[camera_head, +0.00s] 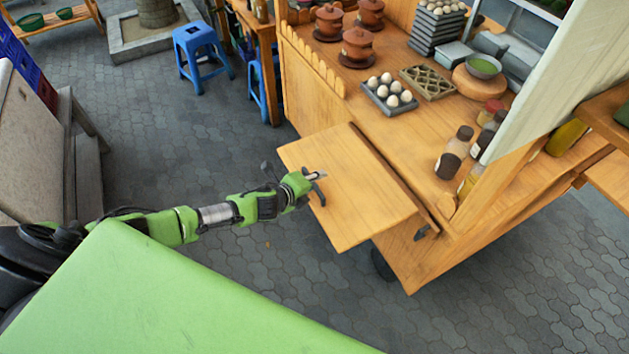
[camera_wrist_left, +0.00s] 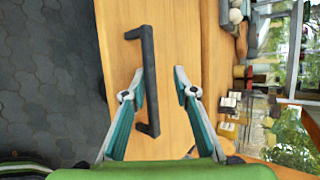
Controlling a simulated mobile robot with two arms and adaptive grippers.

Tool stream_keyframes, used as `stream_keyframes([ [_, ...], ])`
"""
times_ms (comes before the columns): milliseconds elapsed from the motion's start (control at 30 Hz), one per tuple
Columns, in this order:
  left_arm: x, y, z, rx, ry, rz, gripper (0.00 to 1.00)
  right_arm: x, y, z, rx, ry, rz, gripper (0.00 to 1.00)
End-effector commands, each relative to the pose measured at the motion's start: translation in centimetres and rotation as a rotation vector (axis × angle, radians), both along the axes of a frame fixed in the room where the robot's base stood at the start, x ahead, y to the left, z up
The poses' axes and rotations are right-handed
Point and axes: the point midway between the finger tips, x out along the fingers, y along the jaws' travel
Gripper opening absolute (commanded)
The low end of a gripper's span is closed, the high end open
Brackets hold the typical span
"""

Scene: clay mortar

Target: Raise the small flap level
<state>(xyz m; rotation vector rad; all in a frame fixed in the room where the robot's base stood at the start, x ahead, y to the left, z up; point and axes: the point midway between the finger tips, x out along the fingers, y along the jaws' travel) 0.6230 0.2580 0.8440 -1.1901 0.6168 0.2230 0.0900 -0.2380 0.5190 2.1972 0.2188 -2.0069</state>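The small flap (camera_head: 362,200) is a plain wooden board on the near side of the wooden food cart. It sticks out from the cart below the counter edge; its exact tilt is hard to tell. A dark bar handle (camera_wrist_left: 149,75) is fixed on its face. My left gripper (camera_head: 318,176) is over the flap's outer half. In the left wrist view my left gripper (camera_wrist_left: 160,78) is open, with the handle between its fingers, closer to the left one. I cannot tell whether they touch. My right gripper is not in view.
The cart counter (camera_head: 400,135) carries an egg tray (camera_head: 388,95), brown pots (camera_head: 358,45) and sauce bottles (camera_head: 455,150) near its edge. A blue stool (camera_head: 200,50) stands at the back left. The paved floor left of the flap is clear.

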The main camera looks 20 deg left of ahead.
Motion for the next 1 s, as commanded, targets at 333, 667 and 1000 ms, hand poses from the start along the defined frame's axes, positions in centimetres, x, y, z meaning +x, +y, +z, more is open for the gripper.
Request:
stream_keyframes([
  [333, -0.8, 0.4, 0.1, 0.004, 0.005, 0.001, 0.26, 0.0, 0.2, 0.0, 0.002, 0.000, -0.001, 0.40],
  [667, -5.2, 1.0, 3.1, 0.003, 0.006, -0.002, 0.26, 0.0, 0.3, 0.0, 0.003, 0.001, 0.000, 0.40],
  [1000, -9.2, 1.7, 6.1, 0.002, 0.005, 0.000, 0.26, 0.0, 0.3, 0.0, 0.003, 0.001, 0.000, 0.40],
])
